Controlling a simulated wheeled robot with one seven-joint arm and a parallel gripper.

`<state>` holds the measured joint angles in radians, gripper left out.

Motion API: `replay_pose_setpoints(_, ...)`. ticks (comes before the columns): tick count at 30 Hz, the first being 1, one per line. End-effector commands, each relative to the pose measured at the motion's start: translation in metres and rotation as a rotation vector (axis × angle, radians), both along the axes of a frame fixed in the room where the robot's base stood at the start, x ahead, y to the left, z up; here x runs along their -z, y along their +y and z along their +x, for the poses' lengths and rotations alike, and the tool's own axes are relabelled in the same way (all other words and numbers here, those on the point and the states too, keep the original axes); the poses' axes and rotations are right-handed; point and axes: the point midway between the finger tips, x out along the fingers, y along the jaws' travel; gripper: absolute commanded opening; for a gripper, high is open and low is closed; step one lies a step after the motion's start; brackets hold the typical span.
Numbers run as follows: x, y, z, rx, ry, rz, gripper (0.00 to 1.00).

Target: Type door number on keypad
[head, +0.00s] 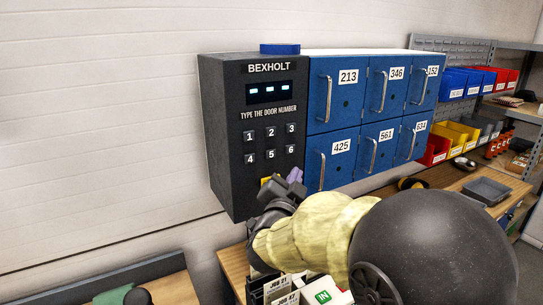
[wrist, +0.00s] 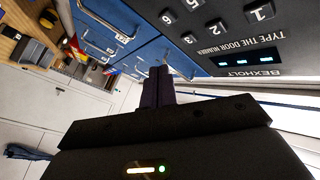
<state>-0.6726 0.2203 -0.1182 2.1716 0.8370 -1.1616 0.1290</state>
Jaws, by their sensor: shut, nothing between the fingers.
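The dark keypad panel (head: 228,130), marked BEXHOLT and "TYPE THE DOOR NUMBER", stands at the left end of a blue locker block. Its display (head: 269,92) shows three short lit dashes. Keys 1 to 6 show in two rows, with key 5 (head: 270,155) in the lower one. A yellow patch (head: 266,181) shows below them, partly hidden by my arm. The panel shows upside down in the wrist view (wrist: 226,45). My gripper (head: 295,177) is shut and empty, near the panel's lower right edge. Its fingertips (wrist: 158,72) look apart from the keys.
Blue locker doors, numbered 213 (head: 335,98), 346, 152, 425, 561 and 634, have protruding handles and look closed. A workbench with a grey tray (head: 488,190) and shelves of coloured bins stand right. Job cards (head: 283,284) stand below my arm.

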Motion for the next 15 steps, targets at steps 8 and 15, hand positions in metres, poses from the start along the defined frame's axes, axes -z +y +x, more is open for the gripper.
replay_pose_setpoints(8,0.0,0.0,0.0,0.0,0.001,-0.002,0.0)
replay_pose_setpoints(15,-0.001,0.007,0.011,-0.001,0.003,-0.004,0.0)
